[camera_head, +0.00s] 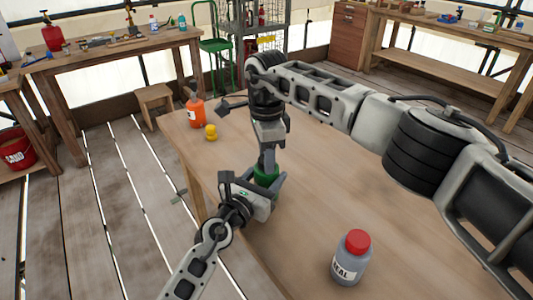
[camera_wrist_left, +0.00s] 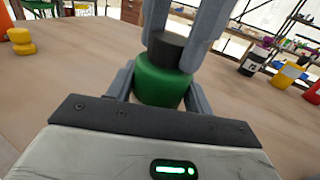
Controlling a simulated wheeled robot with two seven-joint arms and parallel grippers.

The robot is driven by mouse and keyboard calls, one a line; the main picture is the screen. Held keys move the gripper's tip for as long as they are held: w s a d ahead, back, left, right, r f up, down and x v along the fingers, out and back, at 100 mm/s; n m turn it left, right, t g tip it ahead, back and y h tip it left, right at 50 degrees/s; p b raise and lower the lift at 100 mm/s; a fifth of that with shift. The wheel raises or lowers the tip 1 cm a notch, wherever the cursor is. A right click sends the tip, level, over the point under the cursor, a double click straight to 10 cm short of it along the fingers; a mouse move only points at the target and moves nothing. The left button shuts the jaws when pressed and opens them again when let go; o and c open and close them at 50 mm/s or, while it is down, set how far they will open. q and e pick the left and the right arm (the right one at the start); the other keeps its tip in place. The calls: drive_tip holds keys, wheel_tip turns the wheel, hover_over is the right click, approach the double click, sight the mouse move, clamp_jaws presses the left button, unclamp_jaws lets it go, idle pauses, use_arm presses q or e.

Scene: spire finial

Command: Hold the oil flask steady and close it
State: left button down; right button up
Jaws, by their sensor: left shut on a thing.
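The green oil flask (camera_wrist_left: 162,82) stands upright near the table's near left edge, with a dark cap (camera_wrist_left: 167,49) on its top. It also shows in the head view (camera_head: 265,172), largely hidden by my grippers. My left gripper (camera_head: 266,183) comes in low and is shut on the green body, one finger on each side in the left wrist view (camera_wrist_left: 158,88). My right gripper (camera_head: 268,158) points down from above. In the left wrist view its grey fingers (camera_wrist_left: 182,40) straddle the dark cap, close against it; I cannot tell whether they grip it.
On the wooden table (camera_head: 310,190) stand an orange bottle (camera_head: 196,112), a small yellow object (camera_head: 211,132) and a grey red-capped bottle (camera_head: 351,258) at the front. My right arm spans above the table's right side. The table's middle is clear.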

drive_tip(key=shift+c, duration=0.4)
drive_tip(key=m, duration=0.5)
drive_tip(key=shift+m, duration=0.3)
drive_tip(key=m, duration=0.6)
drive_tip(key=o, duration=1.2)
drive_tip(key=shift+c, duration=0.2)
wheel_tip(320, 180, up, 12)
